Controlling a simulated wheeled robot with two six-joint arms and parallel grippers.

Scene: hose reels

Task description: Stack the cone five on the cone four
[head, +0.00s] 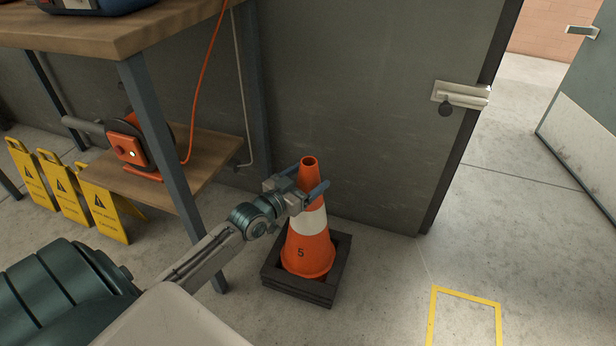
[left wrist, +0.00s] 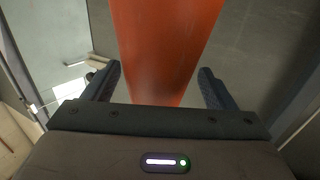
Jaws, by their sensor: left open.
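An orange cone with a white band and the number 5, cone five (head: 307,258), stands upright near the grey wall. Its dark square base sits on what looks like several stacked dark bases (head: 300,291). Any cone beneath, such as cone four, is hidden inside it. My left gripper (head: 313,189) is open, with its fingers on either side of the cone's upper part. In the left wrist view the cone's orange body (left wrist: 163,60) lies between the two spread fingers (left wrist: 160,84), with gaps on both sides. My right gripper is not in view.
A wooden workbench (head: 105,38) with a lower shelf stands at the left. An orange hose reel (head: 134,150) sits on that shelf. Yellow caution signs (head: 103,212) stand behind. A yellow floor outline (head: 466,293) at right encloses bare floor. An open doorway is at the right.

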